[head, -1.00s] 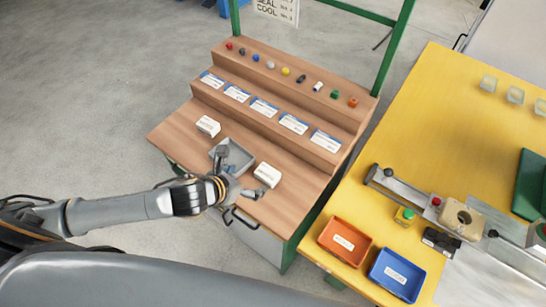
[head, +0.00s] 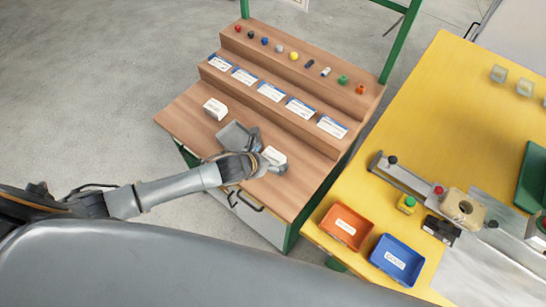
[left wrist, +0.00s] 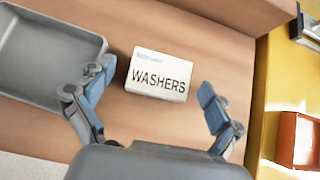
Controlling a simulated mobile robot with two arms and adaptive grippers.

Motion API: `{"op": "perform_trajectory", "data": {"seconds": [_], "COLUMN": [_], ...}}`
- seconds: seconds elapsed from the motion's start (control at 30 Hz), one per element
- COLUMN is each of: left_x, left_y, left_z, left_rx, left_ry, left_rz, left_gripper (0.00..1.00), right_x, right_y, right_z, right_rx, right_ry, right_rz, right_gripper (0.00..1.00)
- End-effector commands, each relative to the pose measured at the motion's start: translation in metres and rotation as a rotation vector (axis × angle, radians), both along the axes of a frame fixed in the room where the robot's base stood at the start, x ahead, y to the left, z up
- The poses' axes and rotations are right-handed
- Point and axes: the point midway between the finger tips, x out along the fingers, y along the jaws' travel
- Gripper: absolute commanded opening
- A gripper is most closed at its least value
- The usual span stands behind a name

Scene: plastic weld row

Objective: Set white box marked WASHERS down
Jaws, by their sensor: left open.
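The white box marked WASHERS (left wrist: 160,75) rests on the lowest wooden surface of the stepped bench. It also shows in the head view (head: 274,155), partly beside my gripper. My left gripper (left wrist: 155,98) is open, with one blue-padded finger on each side of the box and a visible gap to both. In the head view my left gripper (head: 268,155) is at the front of the bench, over the box's near side. My right gripper is not in view.
A grey tray (left wrist: 35,95) lies just left of the box. Another white box (head: 215,108) stands further left. Labelled cards and small coloured parts line the upper steps. A yellow table (head: 440,130) with an orange bin (head: 345,226) and a blue bin (head: 397,260) is to the right.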

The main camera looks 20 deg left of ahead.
Motion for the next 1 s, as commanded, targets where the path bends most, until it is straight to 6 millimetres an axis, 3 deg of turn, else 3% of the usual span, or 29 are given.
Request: {"op": "perform_trajectory", "data": {"seconds": [0.13,0.43,0.7,0.8,1.0], "left_x": [0.0102,0.0123,0.0120,0.0120,0.0118], "left_y": [-0.0042,-0.0046,-0.0044,-0.0044,-0.0044], "left_z": [-0.0101,-0.0127,-0.0128,-0.0127,-0.0125], "left_rx": [-0.002,0.000,0.000,0.000,0.000], "left_ry": [0.001,-0.001,0.000,0.000,0.000], "left_rz": [0.001,0.000,0.000,0.000,0.000], "left_gripper": [0.92,0.92,0.37,0.29,0.29], "right_x": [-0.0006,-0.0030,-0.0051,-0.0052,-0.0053], "right_y": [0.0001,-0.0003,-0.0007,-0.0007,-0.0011], "right_z": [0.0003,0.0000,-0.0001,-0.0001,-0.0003], "right_rx": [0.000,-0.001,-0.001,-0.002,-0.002], "right_ry": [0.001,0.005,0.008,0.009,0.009], "right_rz": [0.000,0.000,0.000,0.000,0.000], "right_gripper": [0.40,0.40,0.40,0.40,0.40]}}
